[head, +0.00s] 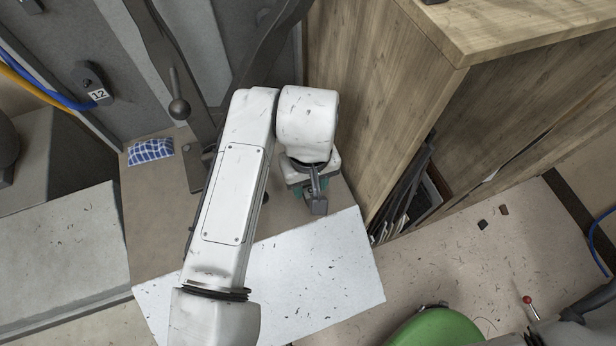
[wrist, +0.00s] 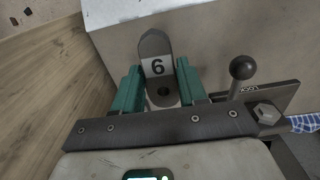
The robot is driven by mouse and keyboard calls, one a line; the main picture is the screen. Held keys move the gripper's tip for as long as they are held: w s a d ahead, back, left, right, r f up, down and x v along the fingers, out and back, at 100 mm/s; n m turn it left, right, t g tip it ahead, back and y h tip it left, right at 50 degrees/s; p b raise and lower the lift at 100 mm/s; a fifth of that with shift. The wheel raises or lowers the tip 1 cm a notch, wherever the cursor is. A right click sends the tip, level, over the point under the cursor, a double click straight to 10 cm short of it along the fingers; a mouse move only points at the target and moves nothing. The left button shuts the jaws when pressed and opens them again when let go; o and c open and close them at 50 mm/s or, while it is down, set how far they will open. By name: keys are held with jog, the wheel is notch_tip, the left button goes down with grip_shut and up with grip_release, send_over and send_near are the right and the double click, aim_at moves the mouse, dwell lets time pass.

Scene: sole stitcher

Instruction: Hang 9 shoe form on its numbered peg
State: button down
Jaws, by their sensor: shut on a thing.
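My gripper (head: 312,187) is over the brown bench top, beside the wooden cabinet. In the wrist view its green fingers (wrist: 161,88) are shut on both sides of a dark grey shoe form (wrist: 153,44). The form's white label reads as 6 from this side, with the hole below it; turned hole-up, it would read as 9. Another dark form labelled 12 (head: 98,95) hangs against the grey panel at upper left. No peg marked 9 can be made out.
The wooden cabinet (head: 372,90) stands close to my gripper's right. A ball-ended lever (head: 179,108) and a blue checked cloth (head: 151,151) are to the left. A white sheet (head: 330,262) covers the bench front. A green round seat (head: 435,328) is at the bottom.

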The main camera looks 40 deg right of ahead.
jog(key=shift+s+a+r+p, duration=0.2)
jog(key=shift+s+r+p, duration=0.45)
jog(key=shift+r, duration=0.2)
jog(key=shift+s+a+r+p, duration=0.25)
jog(key=shift+s+r+p, duration=0.45)
jog(key=shift+r, duration=0.15)
jog(key=shift+s+a+r+p, duration=0.2)
jog(key=shift+s+r+p, duration=0.45)
jog(key=shift+r, duration=0.2)
jog(key=shift+w, duration=0.1)
